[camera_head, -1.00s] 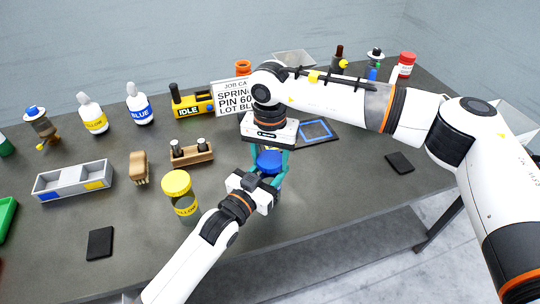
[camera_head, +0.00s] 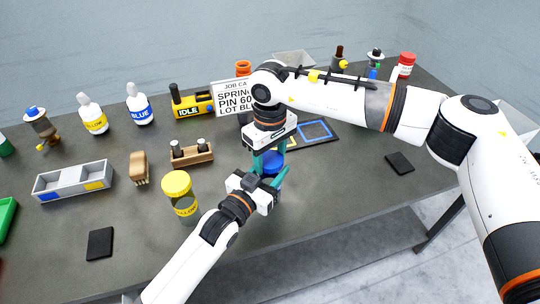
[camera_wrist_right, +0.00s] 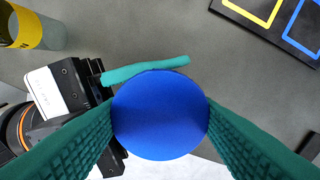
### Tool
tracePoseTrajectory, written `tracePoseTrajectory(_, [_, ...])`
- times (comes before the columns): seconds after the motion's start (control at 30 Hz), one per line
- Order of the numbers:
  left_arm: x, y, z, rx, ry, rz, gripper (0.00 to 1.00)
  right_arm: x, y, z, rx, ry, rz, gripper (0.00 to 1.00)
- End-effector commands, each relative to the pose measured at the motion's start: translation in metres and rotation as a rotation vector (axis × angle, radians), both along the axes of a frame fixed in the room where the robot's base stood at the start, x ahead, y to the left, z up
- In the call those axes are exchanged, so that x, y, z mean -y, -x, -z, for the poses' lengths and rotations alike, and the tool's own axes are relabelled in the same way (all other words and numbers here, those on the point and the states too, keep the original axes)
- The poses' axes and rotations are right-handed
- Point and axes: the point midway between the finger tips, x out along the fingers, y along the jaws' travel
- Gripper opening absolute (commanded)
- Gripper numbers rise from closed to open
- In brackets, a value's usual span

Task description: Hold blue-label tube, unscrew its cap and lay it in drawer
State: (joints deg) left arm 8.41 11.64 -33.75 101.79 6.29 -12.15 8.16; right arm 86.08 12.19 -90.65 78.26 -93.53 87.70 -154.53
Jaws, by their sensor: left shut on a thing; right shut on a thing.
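The tube's blue cap (camera_head: 273,161) is at the middle of the bench in the head view. It fills the centre of the right wrist view (camera_wrist_right: 160,115) as a blue disc. My right gripper (camera_head: 268,158) reaches down from above, its teal fingers shut on both sides of the cap. My left gripper (camera_head: 274,182) comes in from the front left, shut on the tube just below. The tube's body and label are hidden by the cap and grippers. I cannot make out a drawer for certain.
A yellow-capped jar (camera_head: 178,190) stands close left of my left gripper. A grey two-part tray (camera_head: 73,181), a brush (camera_head: 139,168) and a wooden rack (camera_head: 191,154) lie further left. A dark mat with coloured squares (camera_head: 318,133) lies behind right. The front right bench is mostly clear.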

Motion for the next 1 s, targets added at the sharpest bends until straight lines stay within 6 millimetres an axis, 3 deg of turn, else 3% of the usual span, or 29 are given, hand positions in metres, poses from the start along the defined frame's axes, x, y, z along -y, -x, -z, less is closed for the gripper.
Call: tracePoseTrajectory(1.0, [0.000,0.000,0.001,-0.002,0.000,0.000,0.00,0.000,0.000,-0.022,0.000,0.000,0.001,0.27])
